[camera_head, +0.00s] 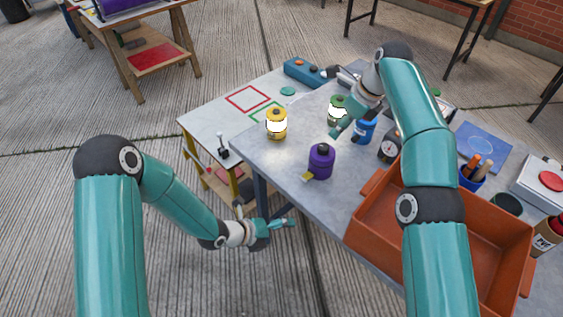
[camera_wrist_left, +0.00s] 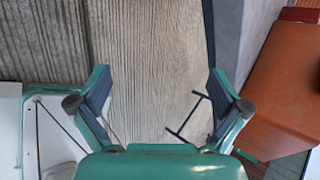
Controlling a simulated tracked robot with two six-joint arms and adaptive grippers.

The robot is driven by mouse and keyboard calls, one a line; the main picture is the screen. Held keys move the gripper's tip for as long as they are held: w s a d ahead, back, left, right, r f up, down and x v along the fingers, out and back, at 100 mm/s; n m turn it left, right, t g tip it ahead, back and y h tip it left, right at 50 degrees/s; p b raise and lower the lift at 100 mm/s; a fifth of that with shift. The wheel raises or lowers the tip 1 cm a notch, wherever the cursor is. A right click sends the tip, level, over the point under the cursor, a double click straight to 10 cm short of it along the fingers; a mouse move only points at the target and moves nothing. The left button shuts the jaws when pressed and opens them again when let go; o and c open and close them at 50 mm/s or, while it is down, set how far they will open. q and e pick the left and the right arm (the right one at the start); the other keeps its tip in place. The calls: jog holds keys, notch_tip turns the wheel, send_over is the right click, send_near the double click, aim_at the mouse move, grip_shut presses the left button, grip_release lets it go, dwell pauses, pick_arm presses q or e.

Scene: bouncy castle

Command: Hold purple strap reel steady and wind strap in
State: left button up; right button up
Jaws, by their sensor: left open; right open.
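The purple strap reel (camera_head: 321,161) stands upright on the grey table (camera_head: 268,163), with a short yellowish strap end (camera_head: 307,177) sticking out at its lower left. My left gripper (camera_head: 290,224) is low beside the table's front edge, apart from the reel. In the left wrist view it (camera_wrist_left: 158,100) is open and empty above the paved ground. My right gripper (camera_head: 340,120) is above the table behind the reel, near a green reel (camera_head: 336,108), and partly covers it. It is open; I cannot tell whether it touches the green reel.
A yellow reel (camera_head: 276,124) stands left of the purple one, and a blue reel (camera_head: 364,130) stands behind it. An orange crate (camera_head: 375,215) fills the table's right front. A lower white table (camera_head: 215,125) with red and green outlines adjoins at left.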

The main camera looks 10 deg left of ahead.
pick_arm(q)
jog(key=w+r+m+t+h, duration=0.2)
jog(key=w+r+m, duration=0.55)
jog(key=m, duration=0.35)
jog(key=m+t+h, duration=0.1)
jog(key=m, duration=0.3)
send_near(327, 156)
jog(key=s+a, duration=0.1)
jog(key=a, duration=0.3)
jog(key=x, duration=1.1)
jog(key=f+x, duration=0.1)
jog(key=x, duration=0.4)
jog(key=shift+c, duration=0.2)
jog(key=c, duration=1.5)
pick_arm(e)
jog(key=shift+o, duration=0.3)
jog(key=shift+d, duration=0.1)
